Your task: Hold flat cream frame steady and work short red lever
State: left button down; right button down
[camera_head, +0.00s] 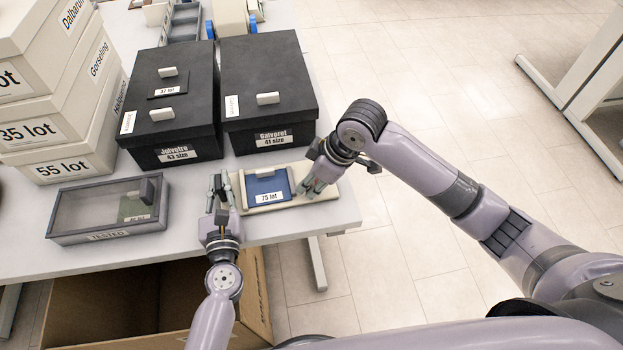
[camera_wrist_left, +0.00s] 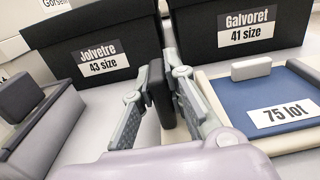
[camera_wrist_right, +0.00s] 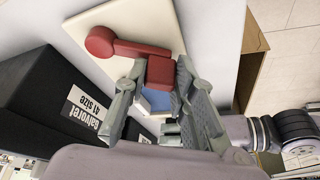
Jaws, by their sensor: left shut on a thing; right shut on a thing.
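The flat cream frame (camera_head: 290,201) lies on the table's front right part, with a blue panel (camera_head: 266,185) and a "75 lot" label on it. It also shows in the left wrist view (camera_wrist_left: 282,143). My left gripper (camera_head: 221,184) is at the frame's left end, its fingers closed on an upright dark block (camera_wrist_left: 158,95). My right gripper (camera_head: 311,184) is at the frame's right end. In the right wrist view the short red lever (camera_wrist_right: 138,49) has a round pivot on the cream plate (camera_wrist_right: 130,18), and my right fingers close on its block-shaped end. In the head view the lever is hidden.
Two black shoe boxes (camera_head: 265,80) stand just behind the frame. A grey clear-lidded case (camera_head: 100,236) lies to the left, near white stacked boxes (camera_head: 60,100). An open cardboard box (camera_head: 150,300) stands below the front edge.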

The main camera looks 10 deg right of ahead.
dwell(0.3)
jog(key=shift+w+a+m, duration=0.1)
jog(key=shift+a+m, duration=0.1)
jog(key=shift+m, duration=0.2)
jog(key=c, duration=1.3)
grip_release()
jog(key=shift+r, duration=0.1)
jog(key=v, duration=1.1)
jog(key=shift+s+d+r, duration=0.1)
jog(key=shift+s+r, duration=0.15)
jog(key=shift+r, duration=0.1)
jog(key=shift+c, duration=0.3)
